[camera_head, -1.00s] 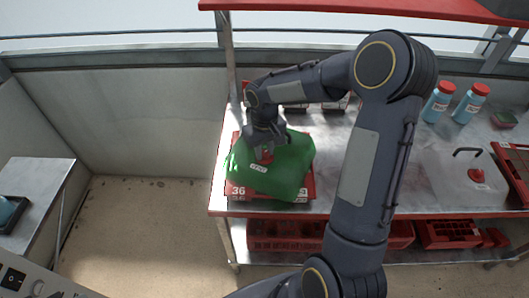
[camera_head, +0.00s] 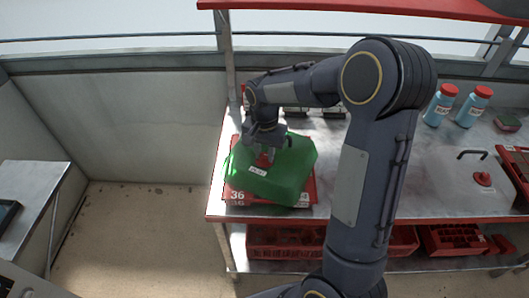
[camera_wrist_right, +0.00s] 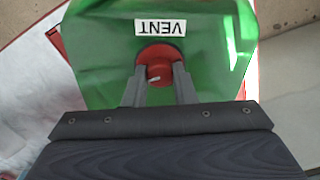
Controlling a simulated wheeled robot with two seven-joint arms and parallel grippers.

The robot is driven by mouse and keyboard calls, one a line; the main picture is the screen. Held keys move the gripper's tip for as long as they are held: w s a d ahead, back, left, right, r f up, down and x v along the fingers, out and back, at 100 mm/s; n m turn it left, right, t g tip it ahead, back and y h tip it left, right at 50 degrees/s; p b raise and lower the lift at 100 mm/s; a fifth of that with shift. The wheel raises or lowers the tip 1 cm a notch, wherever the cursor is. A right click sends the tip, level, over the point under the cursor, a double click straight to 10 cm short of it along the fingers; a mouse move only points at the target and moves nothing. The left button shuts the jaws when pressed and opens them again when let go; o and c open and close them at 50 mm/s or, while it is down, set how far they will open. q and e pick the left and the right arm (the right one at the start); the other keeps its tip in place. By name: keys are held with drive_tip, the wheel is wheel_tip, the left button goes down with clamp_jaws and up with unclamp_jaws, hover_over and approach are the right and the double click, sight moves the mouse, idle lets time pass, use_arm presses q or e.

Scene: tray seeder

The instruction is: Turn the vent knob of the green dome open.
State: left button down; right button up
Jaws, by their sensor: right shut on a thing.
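The green dome (camera_head: 285,182) sits on a red tray (camera_head: 232,193) marked 36 at the left end of the metal table. Its red vent knob (camera_wrist_right: 160,62) is on top, below a white VENT label (camera_wrist_right: 160,27) in the right wrist view. My right gripper (camera_wrist_right: 160,76) is shut on the knob, with a finger on either side of it. In the head view the right gripper (camera_head: 264,154) comes down onto the dome from above and partly hides the knob. My left gripper is not in view.
A clear cover (camera_head: 455,186) with a red knob and a black handle lies at the table's right. Two blue bottles with red caps (camera_head: 440,104) stand behind it. A red shelf edge (camera_head: 360,12) runs overhead. Red crates (camera_head: 285,236) sit on the lower shelf.

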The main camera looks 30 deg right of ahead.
sight(265, 155)
drive_tip(key=shift+m, duration=0.7)
idle(0.9)
drive_tip(key=o, duration=1)
drive_tip(key=shift+r, duration=3.9)
